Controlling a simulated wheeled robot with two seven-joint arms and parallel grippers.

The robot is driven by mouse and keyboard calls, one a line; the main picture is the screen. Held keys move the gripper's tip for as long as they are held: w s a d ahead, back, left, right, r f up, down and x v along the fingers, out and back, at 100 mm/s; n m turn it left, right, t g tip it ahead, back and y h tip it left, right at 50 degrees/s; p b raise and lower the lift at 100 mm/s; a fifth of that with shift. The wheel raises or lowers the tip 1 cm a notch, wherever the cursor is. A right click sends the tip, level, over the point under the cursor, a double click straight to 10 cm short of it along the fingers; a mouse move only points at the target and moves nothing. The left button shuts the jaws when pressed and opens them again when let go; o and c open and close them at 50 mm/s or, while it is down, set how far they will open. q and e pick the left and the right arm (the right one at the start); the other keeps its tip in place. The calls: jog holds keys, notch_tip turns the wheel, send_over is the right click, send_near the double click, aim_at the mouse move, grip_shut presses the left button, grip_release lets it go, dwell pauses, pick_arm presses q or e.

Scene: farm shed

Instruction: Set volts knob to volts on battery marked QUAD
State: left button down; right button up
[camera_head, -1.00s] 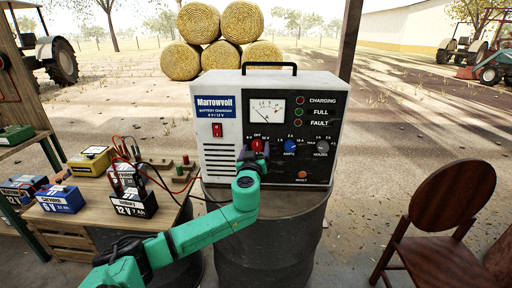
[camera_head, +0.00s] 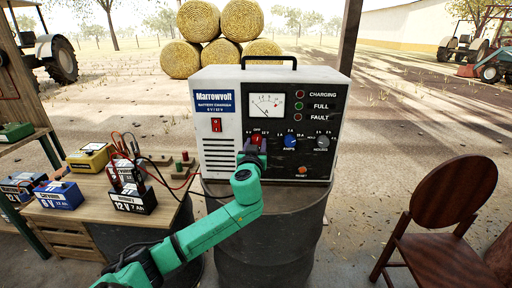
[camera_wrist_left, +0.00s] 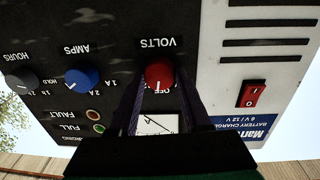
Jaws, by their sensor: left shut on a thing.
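The white and black Marrowvolt charger (camera_head: 226,120) stands on a dark drum. Its red volts knob (camera_head: 257,139) is at the lower middle of the panel. In the left wrist view, upside down, the knob (camera_wrist_left: 158,75) sits between the dark fingers of my left gripper (camera_wrist_left: 157,92), which is shut on it. In the head view my left gripper (camera_head: 253,158) covers the area just below the knob. The knob's pointer is not clear. Batteries stand on the bench at left: a black one (camera_head: 133,204) reads 12 V 7 Ah, a blue one (camera_head: 60,197) 6 V. I cannot read QUAD on any.
The blue amps knob (camera_head: 290,141) and grey hours knob (camera_head: 322,142) sit right of the red knob. A red switch (camera_head: 216,125) is at left. Cables (camera_head: 166,176) run from the bench to the charger. A wooden chair (camera_head: 440,225) stands at right.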

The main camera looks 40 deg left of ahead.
pick_arm(q)
jog(key=m, duration=0.3)
jog(key=shift+p, duration=0.35)
jog(key=shift+m+g+p, duration=0.3)
jog(key=shift+m+p, duration=0.25)
jog(key=shift+m, duration=1.35)
jog(key=shift+c, duration=1.8)
grip_release()
jog(key=shift+d, duration=0.1)
